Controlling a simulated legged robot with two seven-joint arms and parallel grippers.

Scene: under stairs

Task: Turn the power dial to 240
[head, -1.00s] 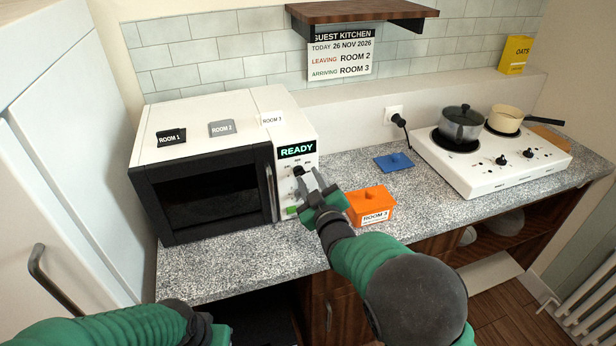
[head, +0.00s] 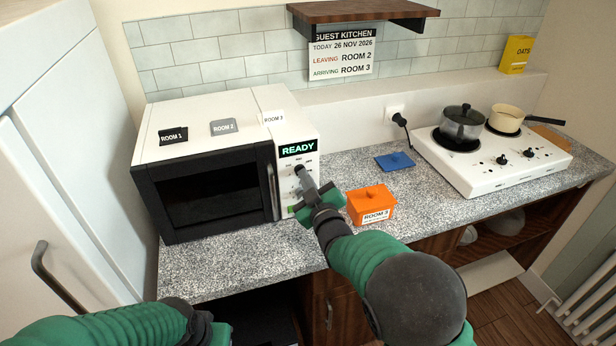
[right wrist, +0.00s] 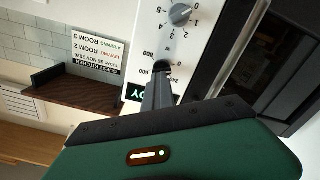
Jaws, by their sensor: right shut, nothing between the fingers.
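The white microwave (head: 200,130) stands at the left of the counter, its door shut and its display (head: 298,149) reading READY. The power dial (head: 299,170) is a small black knob below the display. In the right wrist view, upside down, the power dial (right wrist: 162,67) has 800, 600 and 240 printed around it. Its pointer is hidden. My right gripper (head: 306,184) is shut and empty, fingertips at the dial; I cannot tell whether they touch it. A grey dial (right wrist: 180,14) with minute numbers is beside it. Only part of my left gripper (head: 218,332) shows, at the bottom edge.
An orange box (head: 371,205) labelled ROOM 3 stands right of my right gripper. A blue lid (head: 394,162) lies behind it. A hob (head: 490,165) with two pans is farther right. Room 1, 2 and 3 cards are on the microwave. A shelf (head: 362,12) hangs above.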

